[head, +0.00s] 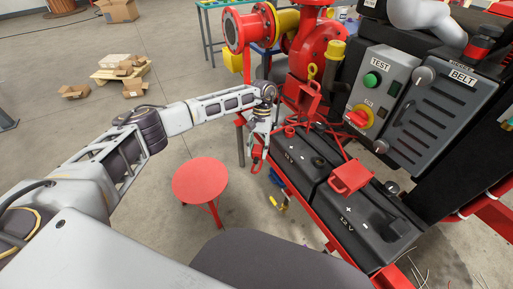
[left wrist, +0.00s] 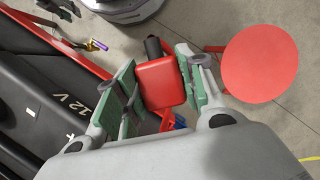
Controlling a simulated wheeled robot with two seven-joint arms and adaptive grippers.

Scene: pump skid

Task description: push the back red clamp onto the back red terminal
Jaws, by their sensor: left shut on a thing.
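My left gripper (head: 260,155) hangs beside the left end of the black batteries, fingers pointing down. In the left wrist view its green-padded fingers (left wrist: 158,90) are shut on a red clamp (left wrist: 163,84), a red block with a black end. In the head view only a small red part of that clamp shows below the fingers. The back battery (head: 296,160) carries a small red piece (head: 290,131) near its far edge; I cannot tell whether this is the terminal. Another red clamp (head: 350,177) sits on the front battery (head: 352,222). My right gripper is out of view.
A red round stool (head: 200,180) stands left of the batteries. A red upright bracket-like part (head: 310,98) and the grey switch box (head: 379,95) rise behind them. A red frame rail (head: 303,200) runs along the near side. Tools (head: 278,203) lie below it.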

